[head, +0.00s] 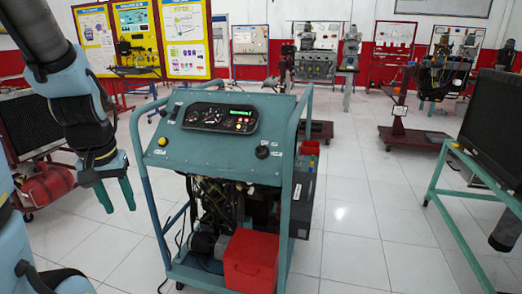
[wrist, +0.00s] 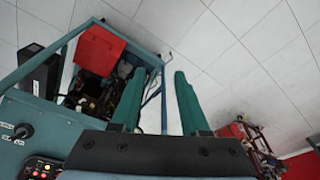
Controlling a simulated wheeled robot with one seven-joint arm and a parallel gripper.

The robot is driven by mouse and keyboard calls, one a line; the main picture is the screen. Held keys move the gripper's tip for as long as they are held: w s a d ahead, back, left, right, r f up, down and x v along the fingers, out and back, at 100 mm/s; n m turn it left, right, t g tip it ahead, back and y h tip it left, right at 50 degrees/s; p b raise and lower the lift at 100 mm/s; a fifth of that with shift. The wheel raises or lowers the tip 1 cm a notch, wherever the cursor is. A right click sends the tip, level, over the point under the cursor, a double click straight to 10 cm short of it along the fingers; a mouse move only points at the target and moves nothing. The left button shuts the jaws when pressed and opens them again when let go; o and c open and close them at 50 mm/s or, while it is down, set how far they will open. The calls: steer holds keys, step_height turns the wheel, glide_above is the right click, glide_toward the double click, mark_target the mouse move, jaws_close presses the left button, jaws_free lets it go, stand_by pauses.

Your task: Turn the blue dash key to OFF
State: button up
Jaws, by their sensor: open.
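The teal engine trainer's sloped dash panel (head: 215,165) stands at centre in the head view. A black knob (head: 262,152) is at the panel's right side; a black knob with white labels also shows in the wrist view (wrist: 22,131). My gripper (head: 117,196) hangs open, left of the trainer and apart from the panel. In the wrist view its green fingers (wrist: 158,76) are spread with nothing between them.
The trainer's tube frame (head: 300,130) rises on both sides of the panel. A red box (head: 250,262) sits on its lower deck. A red tank (head: 48,185) lies at left. Tiled floor is clear right of the trainer.

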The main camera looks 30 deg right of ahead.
steer(key=w+d+m+t+b, duration=0.2)
steer(key=w+d+m+b, duration=0.25)
steer(key=w+d, duration=0.6)
steer(key=m+t+h+b, duration=0.25)
steer(key=m+b, duration=0.25)
steer(key=m, duration=0.5)
glide_toward(261, 145)
steer(key=shift+g+h, duration=0.25)
steer(key=shift+h, duration=0.1)
steer(key=x, duration=0.5)
steer(key=p+x, duration=0.1)
steer(key=x, duration=0.4)
steer(key=shift+w+a+f, duration=0.1)
steer(key=shift+w+a, duration=0.1)
jaws_close()
